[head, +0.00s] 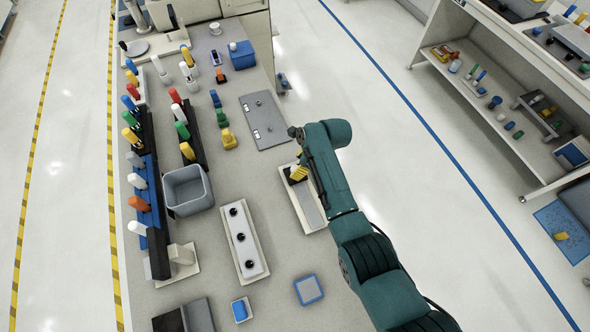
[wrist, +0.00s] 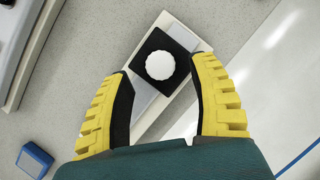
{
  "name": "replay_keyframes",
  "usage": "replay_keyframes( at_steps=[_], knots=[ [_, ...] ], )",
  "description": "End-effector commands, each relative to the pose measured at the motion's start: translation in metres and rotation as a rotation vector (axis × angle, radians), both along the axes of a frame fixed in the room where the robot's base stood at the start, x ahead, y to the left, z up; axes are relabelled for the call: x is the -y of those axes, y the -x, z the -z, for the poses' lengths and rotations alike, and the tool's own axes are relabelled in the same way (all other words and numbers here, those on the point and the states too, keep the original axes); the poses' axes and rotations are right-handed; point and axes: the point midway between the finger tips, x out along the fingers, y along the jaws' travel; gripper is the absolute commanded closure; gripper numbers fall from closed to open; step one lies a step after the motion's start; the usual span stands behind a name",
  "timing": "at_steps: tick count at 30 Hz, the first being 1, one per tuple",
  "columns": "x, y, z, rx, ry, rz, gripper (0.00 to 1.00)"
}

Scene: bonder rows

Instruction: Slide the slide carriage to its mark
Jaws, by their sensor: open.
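The slide carriage is a black square block (wrist: 155,77) with a round white knob (wrist: 160,65) on top. It sits on a pale slide base (wrist: 150,112), which also shows in the head view (head: 313,211) as a long tray with a grey strip. My gripper (wrist: 161,68) is open, with one yellow finger on each side of the carriage and knob. I cannot tell whether either finger touches the block. I cannot make out the mark.
A white plate with black knobs (head: 242,239) lies to the left. A grey plate (head: 263,119) lies beyond, and a blue-edged square (head: 308,289) and small blue block (head: 240,310) lie nearer. A grey bin (head: 187,190) and racks of coloured handles stand farther left.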

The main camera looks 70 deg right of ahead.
Motion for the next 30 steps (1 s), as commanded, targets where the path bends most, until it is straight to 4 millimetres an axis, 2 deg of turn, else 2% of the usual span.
replay_keyframes(
  at_steps=[1, 3, 6, 16, 25, 30],
  knots=[
    [-0.001, -0.004, 0.012, -0.001, -0.001, -0.002, 0.4],
    [-0.001, -0.008, 0.022, -0.001, -0.001, 0.0, 0.4],
    [-0.001, -0.012, 0.031, 0.0, 0.0, 0.0, 0.4],
    [-0.001, -0.014, 0.034, 0.001, 0.002, 0.001, 0.41],
    [-0.001, -0.014, 0.034, 0.0, 0.001, 0.0, 0.98],
    [-0.001, -0.014, 0.034, 0.0, 0.0, 0.0, 1.0]
  ],
)
